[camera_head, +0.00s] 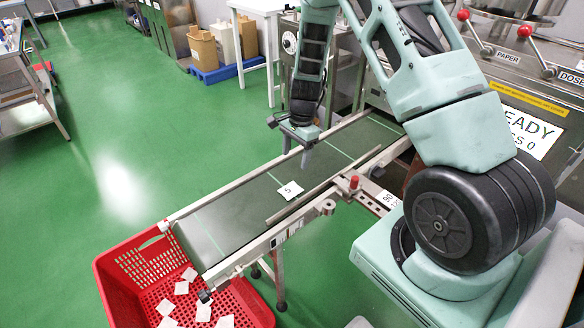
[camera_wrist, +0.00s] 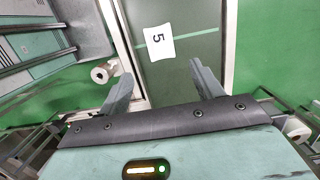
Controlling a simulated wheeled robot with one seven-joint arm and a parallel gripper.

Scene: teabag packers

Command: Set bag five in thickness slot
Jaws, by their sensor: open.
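Bag five, a white square marked 5 (camera_head: 290,189), lies flat on the dark green conveyor belt (camera_head: 235,212). It also shows in the wrist view (camera_wrist: 159,42), ahead of the fingertips. My gripper (camera_head: 307,150) hangs above the belt, farther up it than the bag. In the wrist view my gripper (camera_wrist: 162,78) has its two grey fingers spread apart with nothing between them. The bag is apart from both fingers. I cannot make out the thickness slot for certain in either view.
A red crate (camera_head: 122,275) with several white bags stands below the belt's near end. A machine panel (camera_head: 535,130) is at the right. Green floor is free at the left.

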